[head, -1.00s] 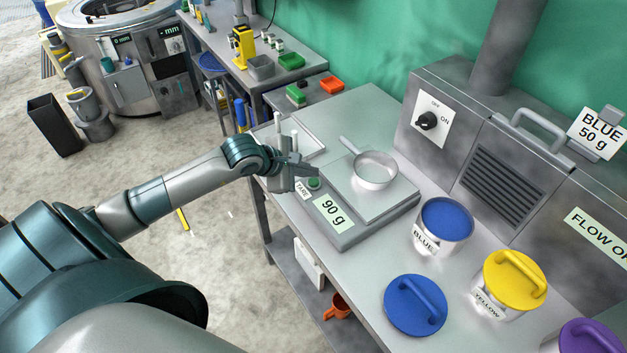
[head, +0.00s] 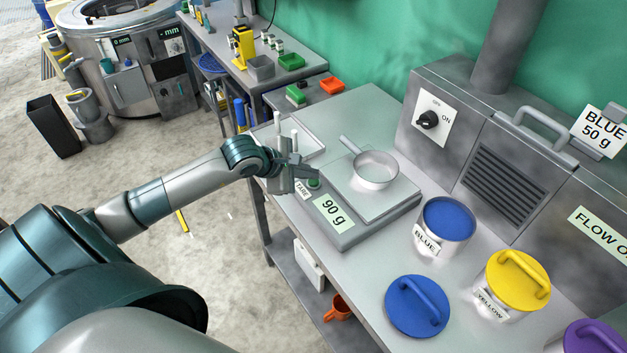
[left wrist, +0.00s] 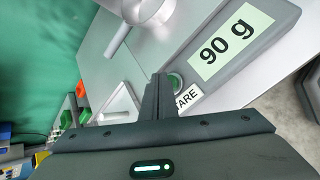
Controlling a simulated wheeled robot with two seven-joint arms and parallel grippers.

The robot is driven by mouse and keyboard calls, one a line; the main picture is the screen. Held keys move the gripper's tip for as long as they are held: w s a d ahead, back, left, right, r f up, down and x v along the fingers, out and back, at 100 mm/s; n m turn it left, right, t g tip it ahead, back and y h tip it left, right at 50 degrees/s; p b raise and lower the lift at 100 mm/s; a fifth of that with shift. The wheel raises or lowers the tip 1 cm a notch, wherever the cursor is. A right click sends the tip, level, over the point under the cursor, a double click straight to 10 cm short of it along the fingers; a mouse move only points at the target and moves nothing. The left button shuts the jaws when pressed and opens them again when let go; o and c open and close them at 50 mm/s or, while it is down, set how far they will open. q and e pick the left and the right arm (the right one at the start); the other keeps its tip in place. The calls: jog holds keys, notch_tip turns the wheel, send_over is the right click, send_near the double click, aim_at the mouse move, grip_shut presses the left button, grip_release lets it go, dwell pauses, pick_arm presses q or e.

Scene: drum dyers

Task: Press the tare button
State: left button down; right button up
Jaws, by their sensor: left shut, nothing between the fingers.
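The tare button (head: 313,183) is a small green round button on the front of the grey scale (head: 345,240), beside a TARE label (head: 303,189). The scale's display (head: 333,213) reads 90 g. A metal pan with a handle (head: 376,171) stands on the scale's plate. My left gripper (head: 312,172) is shut and empty, with its fingertips close to the button. In the left wrist view the shut fingers (left wrist: 159,82) are right beside the green button (left wrist: 175,82); I cannot tell whether they touch it. My right gripper is not in view.
A blue tin (head: 446,220), a loose blue lid (head: 417,306) and a yellow-lidded tin (head: 514,283) stand in front right of the scale. A grey machine with a knob (head: 428,120) stands behind. A shallow tray (head: 305,148) lies beyond my gripper.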

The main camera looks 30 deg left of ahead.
aim_at(310, 183)
pick_arm(q)
jog(key=shift+f+b, duration=0.5)
jog(key=shift+b, duration=0.1)
dwell(0.7)
jog(key=shift+r, duration=0.1)
dwell(0.4)
jog(key=shift+r+p, duration=0.3)
jog(key=shift+r, duration=0.45)
jog(key=shift+r+p, duration=1)
jog(key=shift+r, duration=1.55)
